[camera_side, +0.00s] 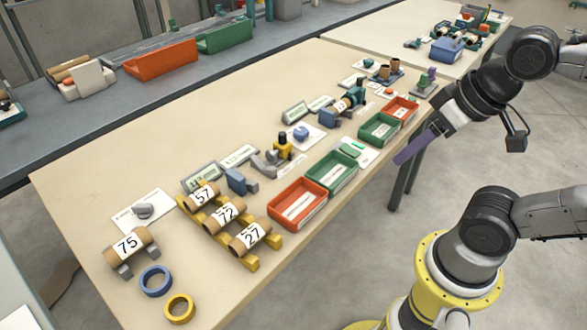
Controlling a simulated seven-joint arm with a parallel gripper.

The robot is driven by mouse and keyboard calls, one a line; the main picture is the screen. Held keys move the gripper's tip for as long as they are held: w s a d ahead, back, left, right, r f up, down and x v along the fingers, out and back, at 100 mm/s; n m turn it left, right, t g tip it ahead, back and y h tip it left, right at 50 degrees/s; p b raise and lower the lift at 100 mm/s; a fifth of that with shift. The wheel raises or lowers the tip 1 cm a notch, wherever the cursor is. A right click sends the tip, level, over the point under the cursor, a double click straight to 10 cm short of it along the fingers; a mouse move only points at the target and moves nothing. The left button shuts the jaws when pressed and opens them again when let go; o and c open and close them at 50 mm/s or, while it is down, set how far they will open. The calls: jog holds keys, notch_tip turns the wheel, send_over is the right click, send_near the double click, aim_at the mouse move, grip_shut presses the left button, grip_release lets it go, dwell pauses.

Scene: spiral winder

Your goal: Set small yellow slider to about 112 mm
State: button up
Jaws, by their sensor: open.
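A small yellow slider-like piece with a dark top (283,150) stands on a grey base (268,166) near the middle of the table. It looks like the small yellow slider, but its scale and setting are too small to read. Two small display panels stand to its left, a left one (199,178) and a right one (238,156); their figures are not clearly legible. My gripper (402,160), with long purple fingers, hangs beyond the table's right edge, well apart from the slider. It is open, and I see nothing in it.
A red bin (273,212) and a green bin (313,178) stand along the near edge, close to the slider. Numbered cardboard rolls (127,245) lie on holders at left. A blue ring (156,268) and a yellow ring (180,295) lie at front. The table's left corner has free room.

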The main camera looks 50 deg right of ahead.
jog(key=shift+w+n, duration=0.2)
jog(key=shift+n, duration=0.6)
jog(key=shift+o, duration=0.2)
dwell(1.8)
